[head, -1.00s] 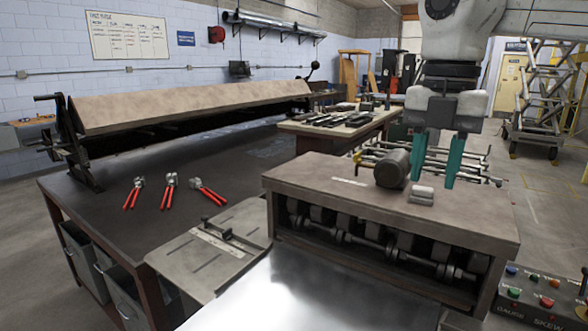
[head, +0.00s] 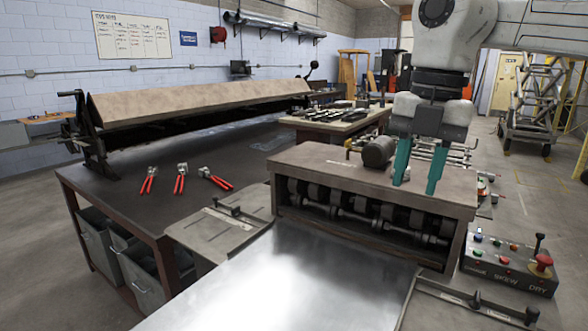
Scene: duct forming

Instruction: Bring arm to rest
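My gripper (head: 417,188) is at the right of the head view, with its two teal fingers pointing down and spread apart. No object shows between the fingers. They hang in front of or just above the top of the roll-forming machine (head: 330,170); I cannot tell whether they touch it. A dark cylindrical motor (head: 377,152) sits on the machine top, left of the fingers. My arm reaches in from the upper right.
A shiny metal sheet (head: 290,275) lies in front of the machine. A control box (head: 508,264) with coloured buttons stands at right. Several red-handled pliers (head: 181,180) lie on the dark bench (head: 130,190) beside a long brake (head: 200,103). A tool table (head: 335,126) stands behind.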

